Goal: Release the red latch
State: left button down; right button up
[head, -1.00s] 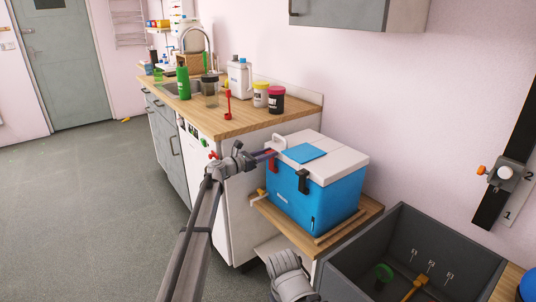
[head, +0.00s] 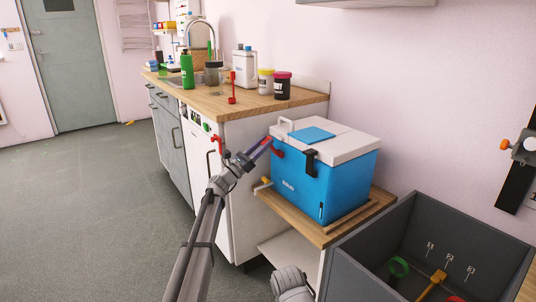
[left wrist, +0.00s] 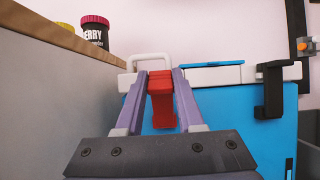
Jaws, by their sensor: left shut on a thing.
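The red latch (head: 278,148) sits at the left end of the front of a blue cool box (head: 312,188) with a white lid (head: 345,140). My left gripper (head: 265,146) reaches it from the front left. In the left wrist view the purple-grey fingers (left wrist: 161,100) are shut on the red latch (left wrist: 162,88), one on each side. The latch hangs from the lid edge, and its lower part seems to stand out from the blue wall. A black latch (head: 310,163) at the right of the front lies against the box. My right gripper is not in view.
The box stands on a low wooden shelf (head: 335,232). A wooden counter (head: 215,104) with jars, bottles and a sink is behind to the left. A dark grey crate (head: 345,270) is at the right front. Open floor lies to the left.

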pick_arm(q)
notch_tip(320, 180, down, 6)
jog(key=s+a+b, duration=0.1)
jog(key=a+b, duration=0.1)
jog(key=b, duration=0.3)
jog(key=shift+s+b, duration=0.3)
jog(key=shift+b, duration=0.05)
jog(key=shift+d+f, duration=0.1)
jog(key=shift+f, duration=0.1)
dwell(0.3)
jog(key=c, duration=0.8)
grip_release()
jog(key=shift+w+d+f, duration=0.1)
jog(key=shift+w, duration=0.05)
jog(key=shift+o, duration=1.4)
